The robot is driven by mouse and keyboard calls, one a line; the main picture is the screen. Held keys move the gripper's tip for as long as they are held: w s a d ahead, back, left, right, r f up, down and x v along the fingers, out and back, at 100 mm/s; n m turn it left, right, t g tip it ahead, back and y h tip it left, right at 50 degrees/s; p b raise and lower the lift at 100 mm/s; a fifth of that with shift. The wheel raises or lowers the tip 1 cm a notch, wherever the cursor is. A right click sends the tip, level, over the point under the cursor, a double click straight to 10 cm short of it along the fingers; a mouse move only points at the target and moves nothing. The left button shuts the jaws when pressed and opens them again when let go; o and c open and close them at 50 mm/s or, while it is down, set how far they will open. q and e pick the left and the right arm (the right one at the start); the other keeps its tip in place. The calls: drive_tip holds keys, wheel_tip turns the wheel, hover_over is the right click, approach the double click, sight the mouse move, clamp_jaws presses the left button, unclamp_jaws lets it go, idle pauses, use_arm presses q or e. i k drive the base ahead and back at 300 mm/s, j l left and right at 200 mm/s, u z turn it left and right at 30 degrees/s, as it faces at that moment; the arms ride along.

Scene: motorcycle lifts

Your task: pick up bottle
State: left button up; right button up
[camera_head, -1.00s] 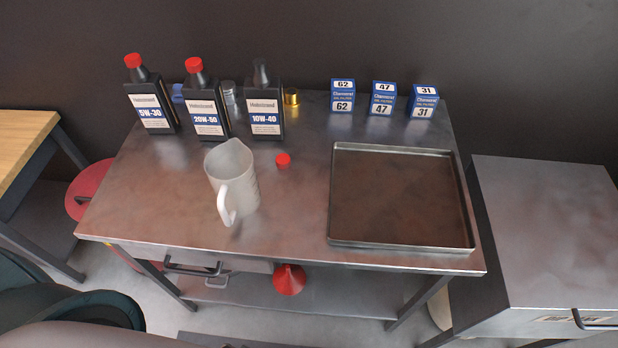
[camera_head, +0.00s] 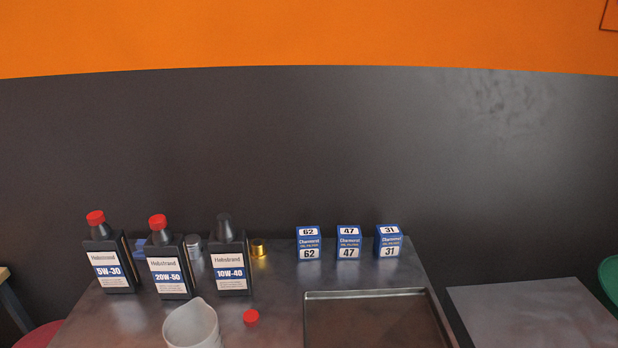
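Three dark oil bottles stand upright in a row at the back left of the metal table. The 5W-30 bottle (camera_head: 108,262) and the 20W-50 bottle (camera_head: 168,266) have red caps. The 10W-40 bottle (camera_head: 230,262) has a bare dark neck, and a loose red cap (camera_head: 251,317) lies on the table in front of it. A pale measuring jug (camera_head: 193,325) stands in front of the bottles, its lower part cut off by the picture edge. Neither of my grippers is in view.
A shallow metal tray (camera_head: 375,322) lies on the table's right half. Behind it stand filter boxes marked 62 (camera_head: 309,244), 47 (camera_head: 349,243) and 31 (camera_head: 389,241). A gold cylinder (camera_head: 259,249) and a silver one (camera_head: 194,247) stand among the bottles. A grey cabinet (camera_head: 530,312) is at right.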

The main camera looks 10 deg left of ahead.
sight(229, 251)
drive_tip(key=u, duration=1.1)
